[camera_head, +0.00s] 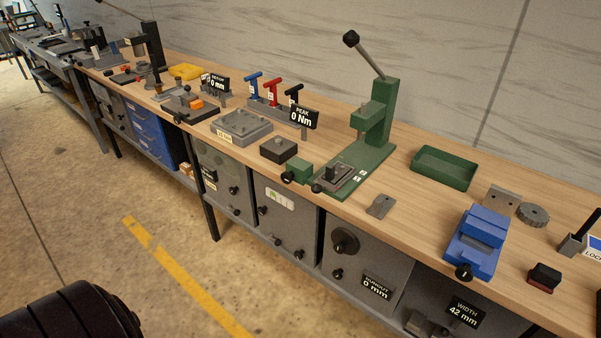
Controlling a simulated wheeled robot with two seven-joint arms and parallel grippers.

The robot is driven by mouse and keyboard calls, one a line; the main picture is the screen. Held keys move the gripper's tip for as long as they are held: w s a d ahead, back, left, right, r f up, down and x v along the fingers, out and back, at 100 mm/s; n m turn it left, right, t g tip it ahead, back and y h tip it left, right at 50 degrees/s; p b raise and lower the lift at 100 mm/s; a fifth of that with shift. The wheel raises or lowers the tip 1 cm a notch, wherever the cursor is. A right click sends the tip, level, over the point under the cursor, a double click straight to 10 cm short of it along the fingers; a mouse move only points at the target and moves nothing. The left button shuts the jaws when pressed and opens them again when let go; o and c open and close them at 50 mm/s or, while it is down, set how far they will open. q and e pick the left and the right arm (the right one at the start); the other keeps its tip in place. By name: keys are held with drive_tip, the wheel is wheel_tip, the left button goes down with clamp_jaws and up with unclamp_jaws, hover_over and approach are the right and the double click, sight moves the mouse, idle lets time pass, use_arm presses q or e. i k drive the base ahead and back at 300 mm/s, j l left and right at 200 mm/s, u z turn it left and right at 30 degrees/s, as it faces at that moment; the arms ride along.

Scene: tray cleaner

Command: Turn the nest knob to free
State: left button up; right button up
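A green press (374,125) with a raised lever stands on the wooden bench, right of centre. A grey nest (336,175) with a dark part on it sits on the press base. A small black knob (317,188) is at the nest's front left corner. Another black knob (288,177) is on the front of a green block (299,170) just to the left. I cannot tell for certain which one is the nest knob, nor read its setting. Neither gripper is in view.
A thin grey plate (381,206) lies in front of the press. A green tray (443,168) and a blue vise (475,242) are to the right. A dark block (279,149) is to the left. Grey cabinets (287,218) stand below. The floor in front (90,215) is clear.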

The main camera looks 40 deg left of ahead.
sight(287, 178)
drive_tip(key=i+j+z, duration=0.15)
drive_tip(key=j, duration=0.65)
drive_tip(key=j+z, duration=0.2)
drive_tip(key=j, duration=0.65)
